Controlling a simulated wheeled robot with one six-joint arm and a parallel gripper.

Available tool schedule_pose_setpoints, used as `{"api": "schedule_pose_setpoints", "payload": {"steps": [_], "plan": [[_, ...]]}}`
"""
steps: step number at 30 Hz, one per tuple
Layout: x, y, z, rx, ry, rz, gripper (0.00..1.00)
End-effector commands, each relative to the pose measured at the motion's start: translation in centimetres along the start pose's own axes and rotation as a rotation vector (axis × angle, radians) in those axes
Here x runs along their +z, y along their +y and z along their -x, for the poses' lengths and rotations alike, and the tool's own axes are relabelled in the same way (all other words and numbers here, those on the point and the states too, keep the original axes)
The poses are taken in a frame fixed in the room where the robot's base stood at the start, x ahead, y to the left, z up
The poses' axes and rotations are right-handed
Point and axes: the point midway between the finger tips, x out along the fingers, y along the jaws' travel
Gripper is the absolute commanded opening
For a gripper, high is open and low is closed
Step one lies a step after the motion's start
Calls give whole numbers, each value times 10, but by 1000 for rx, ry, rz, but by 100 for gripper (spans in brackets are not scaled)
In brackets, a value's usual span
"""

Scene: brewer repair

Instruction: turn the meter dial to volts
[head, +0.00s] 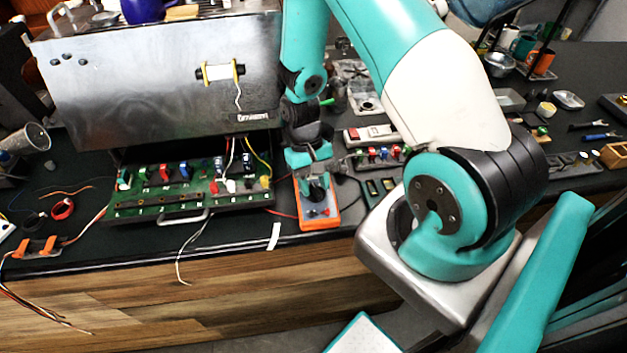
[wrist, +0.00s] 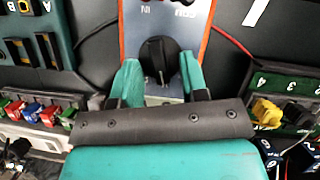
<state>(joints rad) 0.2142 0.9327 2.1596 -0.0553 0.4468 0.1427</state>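The meter (head: 322,221) is an orange-edged box with a light face, lying on the dark bench near its front edge. It also shows in the wrist view (wrist: 137,25), with lettering at its far end. The dial (wrist: 158,57) is a black knob on a dark round base; which setting it points to cannot be read. My gripper (wrist: 160,72) is open, its two teal fingers on either side of the dial, with gaps visible between fingers and knob. In the head view my gripper (head: 314,180) points down over the meter and hides much of its face.
A green board (head: 150,194) with switches and coloured connectors lies left of the meter, under a metal brewer housing (head: 150,85). A block with coloured plugs (head: 378,153) stands to the right. A red wire (wrist: 232,40) runs beside the meter. A white strip (head: 273,236) lies near the front edge.

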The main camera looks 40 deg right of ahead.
Motion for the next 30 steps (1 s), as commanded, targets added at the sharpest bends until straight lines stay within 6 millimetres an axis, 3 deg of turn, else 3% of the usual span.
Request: {"api": "schedule_pose_setpoints", "payload": {"steps": [7,11,24,30], "plan": [[-2,0,3,0,6,0,40],[-3,0,15,-1,10,0,40],[-3,0,121,-1,11,0,40],[-2,0,157,0,6,-1,40]]}}
